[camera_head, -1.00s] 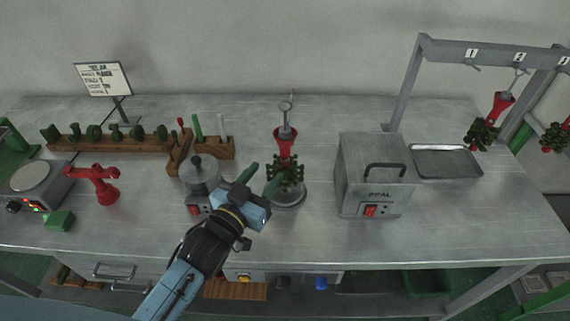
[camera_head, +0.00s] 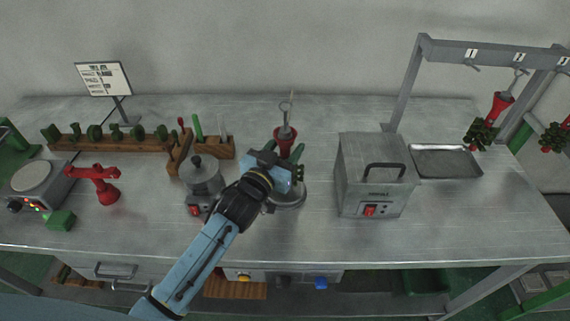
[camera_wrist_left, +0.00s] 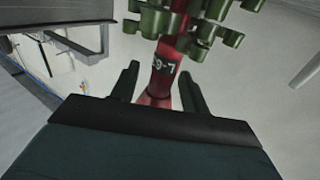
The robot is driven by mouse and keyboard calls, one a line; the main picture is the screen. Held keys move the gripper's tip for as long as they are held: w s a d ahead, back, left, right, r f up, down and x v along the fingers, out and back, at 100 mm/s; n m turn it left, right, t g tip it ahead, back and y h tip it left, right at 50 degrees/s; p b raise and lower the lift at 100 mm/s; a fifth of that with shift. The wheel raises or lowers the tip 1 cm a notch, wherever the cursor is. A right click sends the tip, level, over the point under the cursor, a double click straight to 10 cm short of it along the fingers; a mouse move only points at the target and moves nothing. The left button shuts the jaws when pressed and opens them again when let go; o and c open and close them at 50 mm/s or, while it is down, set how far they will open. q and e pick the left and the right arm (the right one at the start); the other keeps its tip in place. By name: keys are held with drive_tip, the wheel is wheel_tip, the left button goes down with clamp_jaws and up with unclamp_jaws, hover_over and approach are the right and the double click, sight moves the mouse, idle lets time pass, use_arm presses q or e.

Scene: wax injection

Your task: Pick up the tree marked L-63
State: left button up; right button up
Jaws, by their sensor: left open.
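The wax tree with a red cup-shaped base (camera_head: 285,134) and green parts hangs on a stand (camera_head: 290,198) at the middle of the table. In the left wrist view its red stem (camera_wrist_left: 160,88) carries a dark label, upside down, that reads like L-63, with green pieces (camera_wrist_left: 190,22) above it. My left gripper (camera_head: 290,158) is at the tree in the head view and hides most of the green parts. In the wrist view its two dark fingers (camera_wrist_left: 160,75) stand apart on either side of the red stem, open. My right gripper is out of view.
A silver pot (camera_head: 201,178) stands left of the stand, and a metal box with a handle (camera_head: 365,190) stands to its right. A wooden rack (camera_head: 110,146), a red clamp-like tool (camera_head: 100,183) and a tray (camera_head: 447,160) are farther out. Other trees (camera_head: 480,133) hang from a rail at right.

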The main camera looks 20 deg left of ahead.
use_arm(q)
drive_tip(key=shift+c, duration=0.5)
clamp_jaws()
